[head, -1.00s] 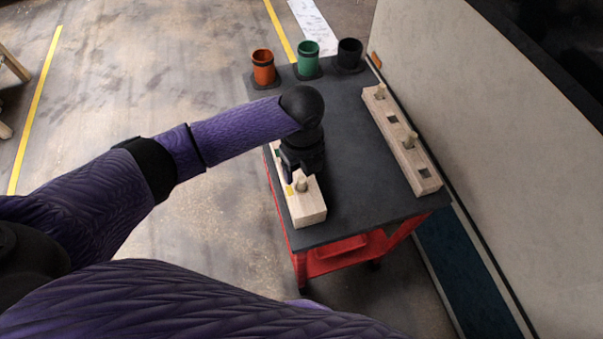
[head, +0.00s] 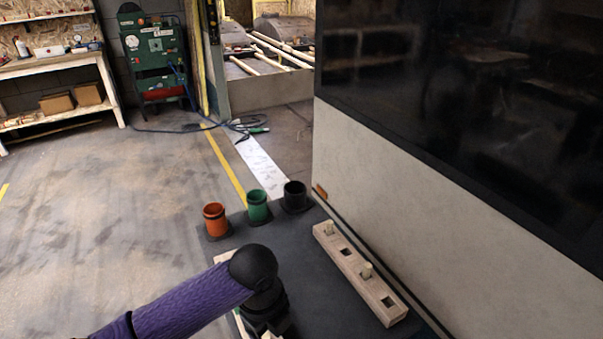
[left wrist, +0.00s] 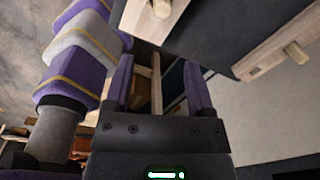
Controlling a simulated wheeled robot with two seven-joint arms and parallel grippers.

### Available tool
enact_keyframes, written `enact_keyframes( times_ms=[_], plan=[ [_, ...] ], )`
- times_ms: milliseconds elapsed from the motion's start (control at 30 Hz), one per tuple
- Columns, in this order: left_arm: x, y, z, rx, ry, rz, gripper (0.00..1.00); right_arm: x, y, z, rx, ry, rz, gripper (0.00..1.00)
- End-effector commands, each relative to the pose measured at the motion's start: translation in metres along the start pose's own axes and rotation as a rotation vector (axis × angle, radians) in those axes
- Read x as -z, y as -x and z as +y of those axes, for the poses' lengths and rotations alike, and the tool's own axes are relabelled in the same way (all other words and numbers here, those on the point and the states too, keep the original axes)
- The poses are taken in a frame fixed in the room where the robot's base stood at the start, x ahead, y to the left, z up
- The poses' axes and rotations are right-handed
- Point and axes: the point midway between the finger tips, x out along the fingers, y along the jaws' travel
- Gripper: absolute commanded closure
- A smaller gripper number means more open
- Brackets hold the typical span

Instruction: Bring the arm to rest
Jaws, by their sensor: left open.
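My left arm comes in at the bottom of the head view, with its dark gripper (head: 264,316) over the near left of the dark table top, partly cut off by the frame. In the left wrist view its two purple fingers (left wrist: 159,75) stand apart. A thin pale wooden strip shows between them, but I cannot tell its distance. A wooden block with a peg (left wrist: 162,8) is at the top of that view. In the head view the near block is mostly hidden behind my gripper. My right gripper is not in view.
A long wooden block (head: 357,272) with pegs and square holes lies on the table's right side, by a pale wall panel (head: 400,190). Orange (head: 215,218), green (head: 258,206) and black (head: 295,195) cups stand at the far edge. The floor to the left is open.

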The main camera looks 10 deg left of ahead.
Motion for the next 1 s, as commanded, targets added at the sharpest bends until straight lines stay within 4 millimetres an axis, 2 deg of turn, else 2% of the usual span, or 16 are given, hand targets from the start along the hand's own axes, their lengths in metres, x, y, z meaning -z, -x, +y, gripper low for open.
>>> enact_keyframes(
  times_ms=[33, 100, 200, 267, 467, 733, 767, 1000],
  plan=[
    [0.023, -0.009, 0.006, 0.031, 0.086, 0.047, 0.30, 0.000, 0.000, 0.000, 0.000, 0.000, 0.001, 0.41],
    [0.051, -0.016, 0.016, 0.098, 0.302, 0.114, 0.30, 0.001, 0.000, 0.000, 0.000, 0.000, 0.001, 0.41],
    [0.070, -0.018, 0.032, 0.163, 0.639, 0.184, 0.30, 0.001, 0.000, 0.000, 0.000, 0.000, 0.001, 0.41],
    [0.074, -0.018, 0.044, 0.187, 0.826, 0.209, 0.30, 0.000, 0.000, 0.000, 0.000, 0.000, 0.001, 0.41],
    [0.066, -0.016, 0.090, 0.231, 1.371, 0.215, 0.30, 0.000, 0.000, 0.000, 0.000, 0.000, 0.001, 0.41],
    [0.042, -0.007, 0.172, 0.294, 1.985, 0.077, 0.30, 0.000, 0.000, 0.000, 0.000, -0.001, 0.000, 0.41],
    [0.040, -0.012, 0.175, 0.293, 2.010, 0.065, 0.30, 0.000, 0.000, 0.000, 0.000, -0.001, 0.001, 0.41],
    [0.037, -0.092, 0.172, 0.243, 1.990, 0.043, 0.30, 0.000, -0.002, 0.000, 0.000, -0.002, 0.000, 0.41]
  ],
)
